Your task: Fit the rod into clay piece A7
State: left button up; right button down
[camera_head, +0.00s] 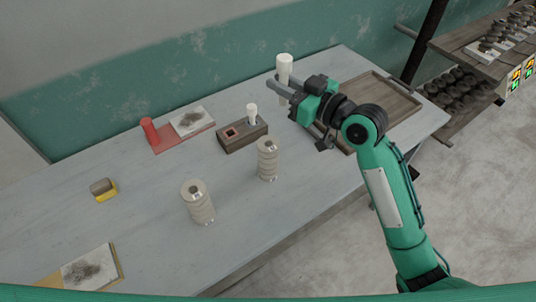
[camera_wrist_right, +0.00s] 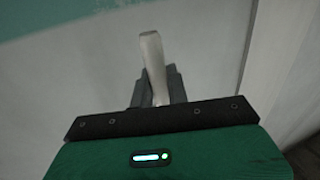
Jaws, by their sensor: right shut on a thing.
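My right gripper (camera_head: 281,87) is shut on a pale rod (camera_head: 284,66), held upright above the far part of the table. In the right wrist view the rod (camera_wrist_right: 152,62) stands between the fingers (camera_wrist_right: 156,92), slightly tilted in the picture. Two pale ribbed clay-coloured pieces with a dark hole in the top stand upright on the table: one nearer (camera_head: 199,204), one farther (camera_head: 267,160). No A7 label can be read, so I cannot tell which piece is A7. The rod is apart from both. My left gripper is not in view.
A wooden block (camera_head: 233,144) with a square recess and a white peg (camera_head: 252,112) stands near the middle. A wooden tray (camera_head: 400,106) lies at the right. A red cylinder (camera_head: 149,131), a yellow-brown block (camera_head: 103,189) and smudged cards lie leftward. The left-middle table is mostly clear.

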notch_tip(320, 180, up, 4)
jog(key=s+a+n+g+y, duration=0.1)
jog(key=a+n+g+y, duration=0.1)
jog(key=a+n+g, duration=0.15)
jog(key=g, duration=0.1)
send_over(267, 139)
jog(key=s, duration=0.1)
notch_tip(267, 139, down, 15)
notch_tip(267, 139, down, 4)
jog(key=shift+s+r+y, duration=0.15)
jog(key=shift+y, duration=0.25)
jog(key=shift+f, duration=0.45)
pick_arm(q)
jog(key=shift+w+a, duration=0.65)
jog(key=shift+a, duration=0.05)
pick_arm(e)
jog(key=shift+r, duration=0.1)
